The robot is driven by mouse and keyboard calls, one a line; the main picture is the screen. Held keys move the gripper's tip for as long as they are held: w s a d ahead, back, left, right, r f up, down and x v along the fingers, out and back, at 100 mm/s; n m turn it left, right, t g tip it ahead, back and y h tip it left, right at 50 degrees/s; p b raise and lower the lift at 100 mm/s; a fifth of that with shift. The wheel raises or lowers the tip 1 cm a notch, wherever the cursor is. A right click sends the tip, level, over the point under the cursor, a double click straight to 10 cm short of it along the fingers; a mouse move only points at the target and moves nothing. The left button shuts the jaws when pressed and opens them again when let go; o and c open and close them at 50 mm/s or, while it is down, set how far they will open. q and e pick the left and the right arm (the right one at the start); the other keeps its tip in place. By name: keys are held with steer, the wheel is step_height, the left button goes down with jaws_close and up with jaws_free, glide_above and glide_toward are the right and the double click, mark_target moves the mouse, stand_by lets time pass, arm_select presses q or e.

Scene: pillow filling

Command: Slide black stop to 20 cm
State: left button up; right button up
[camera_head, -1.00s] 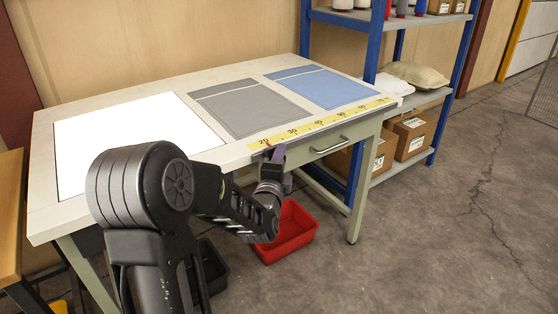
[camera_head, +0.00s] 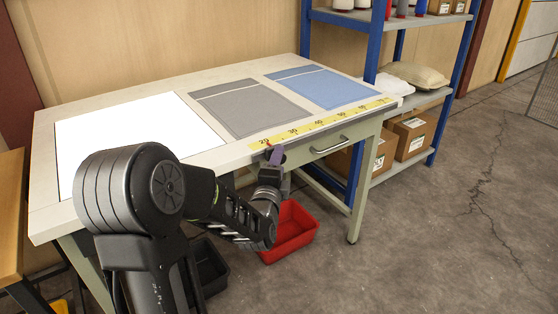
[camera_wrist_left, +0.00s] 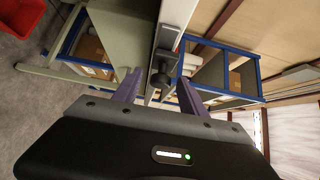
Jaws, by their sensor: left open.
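A yellow ruler strip (camera_head: 330,122) runs along the front edge of the table, with its 20 mark at the left end. A small red mark (camera_head: 268,145) shows by the 20. My left gripper (camera_head: 276,157) is at the front edge just below the 20 mark; only a bit of its purple finger shows there. In the left wrist view my left gripper (camera_wrist_left: 158,93) is open, with the black stop (camera_wrist_left: 160,76) in the gap between its purple fingers. I cannot tell if they touch it. The stop is not clearly visible in the head view. My right gripper is out of view.
The table (camera_head: 140,85) holds a white sheet (camera_head: 125,125), a grey cover (camera_head: 240,105) and a blue cover (camera_head: 322,87). A drawer handle (camera_head: 330,146) sticks out right of my gripper. A red bin (camera_head: 295,232) is on the floor below. A blue shelf (camera_head: 372,40) stands behind.

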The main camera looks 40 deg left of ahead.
arm_select(q)
steer(key=b+v, duration=0.2)
steer(key=v, duration=0.4)
stand_by(0.6)
